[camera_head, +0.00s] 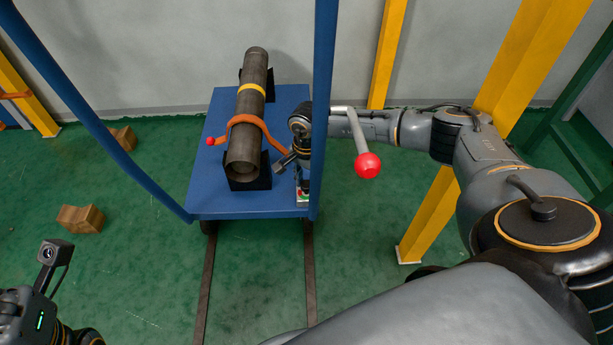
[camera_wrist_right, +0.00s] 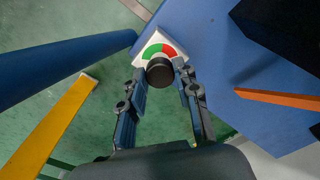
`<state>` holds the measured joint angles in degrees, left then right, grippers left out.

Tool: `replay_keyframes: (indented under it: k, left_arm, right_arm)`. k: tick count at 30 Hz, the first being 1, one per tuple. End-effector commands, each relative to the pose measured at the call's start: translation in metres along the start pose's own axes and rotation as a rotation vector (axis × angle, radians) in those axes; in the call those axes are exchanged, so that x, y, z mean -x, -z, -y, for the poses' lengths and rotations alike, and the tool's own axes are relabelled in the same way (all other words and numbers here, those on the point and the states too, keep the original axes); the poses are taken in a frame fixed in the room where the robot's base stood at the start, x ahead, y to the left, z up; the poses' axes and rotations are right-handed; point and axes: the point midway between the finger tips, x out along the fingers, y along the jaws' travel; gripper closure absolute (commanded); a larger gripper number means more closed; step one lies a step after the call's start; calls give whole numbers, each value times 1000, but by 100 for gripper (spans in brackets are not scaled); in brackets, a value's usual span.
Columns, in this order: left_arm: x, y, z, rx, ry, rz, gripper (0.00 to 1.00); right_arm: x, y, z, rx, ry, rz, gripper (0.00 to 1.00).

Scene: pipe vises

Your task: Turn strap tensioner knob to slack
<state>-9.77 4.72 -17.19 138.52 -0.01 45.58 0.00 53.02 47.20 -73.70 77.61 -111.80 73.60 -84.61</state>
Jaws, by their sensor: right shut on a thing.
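The strap tensioner knob (camera_wrist_right: 159,71) is round and black in the right wrist view. It sits on a white plate (camera_wrist_right: 143,50) with a green arc on the left and a red arc on the right. My right gripper (camera_wrist_right: 161,78) is shut on the knob, one finger at each side. In the head view the right gripper (camera_head: 303,178) reaches down at the cart's right edge and hides the knob. The orange strap (camera_head: 239,120) arches over the grey pipe (camera_head: 246,150). Part of my left wrist shows at the lower left; its fingers are not visible.
The pipe lies on black supports (camera_head: 250,181) on the blue cart (camera_head: 212,180). A blue post (camera_head: 322,100) stands close beside the right gripper. A grey lever with a red ball (camera_head: 368,165) is right of it. Yellow posts (camera_head: 430,215) stand at right. Wooden blocks (camera_head: 80,218) lie on the green floor.

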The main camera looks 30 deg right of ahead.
Motion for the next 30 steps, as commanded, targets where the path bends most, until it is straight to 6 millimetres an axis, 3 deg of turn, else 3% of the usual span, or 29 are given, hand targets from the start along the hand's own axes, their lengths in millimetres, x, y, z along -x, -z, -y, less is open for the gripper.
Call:
replay_keyframes:
  k: [18,30]
  left_arm:
    - [-3,-1,-1,-2,-9,-15,100]
    - [-4,0,0,-2,-9,-20,100]
  right_arm:
    - [-1,0,0,537,0,0,100]
    - [0,0,0,698,0,-1,100]
